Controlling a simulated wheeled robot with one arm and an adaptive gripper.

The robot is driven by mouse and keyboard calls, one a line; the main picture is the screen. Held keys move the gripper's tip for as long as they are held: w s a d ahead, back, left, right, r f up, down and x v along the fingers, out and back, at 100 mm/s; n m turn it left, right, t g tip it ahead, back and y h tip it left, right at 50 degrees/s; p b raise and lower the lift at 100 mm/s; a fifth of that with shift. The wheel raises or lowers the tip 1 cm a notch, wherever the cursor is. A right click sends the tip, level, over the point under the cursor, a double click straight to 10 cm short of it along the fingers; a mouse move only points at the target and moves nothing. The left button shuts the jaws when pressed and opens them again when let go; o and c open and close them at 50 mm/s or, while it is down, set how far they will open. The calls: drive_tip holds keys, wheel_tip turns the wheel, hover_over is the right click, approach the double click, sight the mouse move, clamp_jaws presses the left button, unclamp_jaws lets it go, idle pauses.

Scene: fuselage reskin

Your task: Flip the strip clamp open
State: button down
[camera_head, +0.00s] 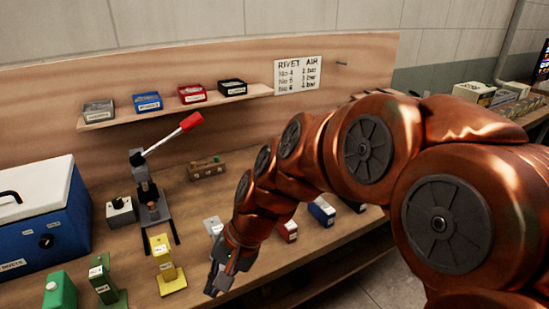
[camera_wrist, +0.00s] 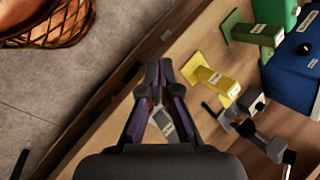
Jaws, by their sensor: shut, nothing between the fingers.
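A lever device with a dark upright body and a long red-tipped handle stands on the bench, left of centre in the head view. It looks like the strip clamp (camera_head: 152,203), but no label confirms this. Its handle (camera_head: 190,122) slants up to the right. In the wrist view, the device (camera_wrist: 268,143) is partly visible at the lower right. My gripper (camera_head: 215,284) is low over the bench's front part, right of the yellow stand and apart from the lever device. In the wrist view, my gripper's fingers (camera_wrist: 159,66) meet at their tips with nothing between them.
A yellow stand (camera_head: 164,265) and green stands (camera_head: 102,281) are at the front left, beside a blue box (camera_head: 45,228). A grey labelled block (camera_wrist: 165,122) shows between my fingers' bases, beyond them. A shelf (camera_head: 110,121) holds small bins. The floor (camera_wrist: 60,85) lies past the bench edge.

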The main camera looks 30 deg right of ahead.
drive_tip(key=w+d+r+m+t+b, duration=0.25)
drive_tip(key=w+d+m+t, duration=0.55)
drive_tip(key=w+d+m, duration=0.7)
drive_tip(key=w+d+m+t+h, duration=0.2)
drive_tip(key=d+m, duration=0.3)
drive_tip(key=d, duration=0.6)
drive_tip(key=w+d+m+t+h, duration=0.1)
drive_tip(key=w+d+m+h, duration=0.1)
drive_tip(key=d+m, duration=0.4)
drive_tip(key=d, duration=0.4)
drive_tip(key=shift+d+t+h, duration=0.3)
drive_tip(key=shift+d+t, duration=0.05)
drive_tip(key=shift+t, duration=0.05)
drive_tip(key=shift+w, duration=0.2)
